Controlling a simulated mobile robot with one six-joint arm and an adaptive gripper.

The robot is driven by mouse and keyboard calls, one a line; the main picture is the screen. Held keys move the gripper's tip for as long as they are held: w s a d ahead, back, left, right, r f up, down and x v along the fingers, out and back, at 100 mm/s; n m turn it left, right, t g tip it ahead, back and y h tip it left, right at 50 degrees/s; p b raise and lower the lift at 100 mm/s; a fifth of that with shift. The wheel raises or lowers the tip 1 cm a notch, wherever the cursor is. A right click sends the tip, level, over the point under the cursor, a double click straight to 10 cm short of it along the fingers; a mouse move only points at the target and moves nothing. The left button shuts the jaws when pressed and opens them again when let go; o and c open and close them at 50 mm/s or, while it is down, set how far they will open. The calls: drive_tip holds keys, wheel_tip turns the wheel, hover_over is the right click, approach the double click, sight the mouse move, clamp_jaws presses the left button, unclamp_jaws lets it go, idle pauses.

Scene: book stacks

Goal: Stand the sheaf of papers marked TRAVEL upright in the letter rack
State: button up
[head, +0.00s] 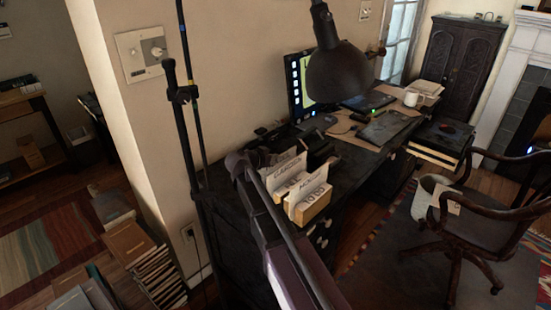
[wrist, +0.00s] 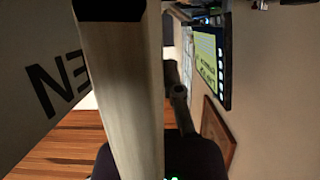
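In the head view, two tan holders with pale upright papers stand on the near end of the dark desk, one in front (head: 312,208) and one behind (head: 287,178). Their lettering is too small to read surely; I cannot make out TRAVEL. My arm rises from the bottom edge, its end beside these holders; my gripper's fingers are not clear there. In the wrist view, a long pale slab (wrist: 125,95) fills the middle, with a dark piece across its top. A grey panel (wrist: 40,85) with big letters, partly cut off, is left of it. I cannot tell whether the slab is gripped.
A black desk lamp (head: 345,72) hangs over the desk. A monitor (head: 300,85) stands behind; it also shows in the wrist view (wrist: 208,65). A chair (head: 480,215) stands right; book stacks (head: 155,270) left.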

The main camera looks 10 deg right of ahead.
drive_tip(key=o, duration=0.5)
drive_tip(key=shift+r, duration=0.15)
wheel_tip(320, 180, up, 14)
drive_tip(key=p, duration=1.4)
drive_tip(key=shift+f, duration=0.2)
idle(0.6)
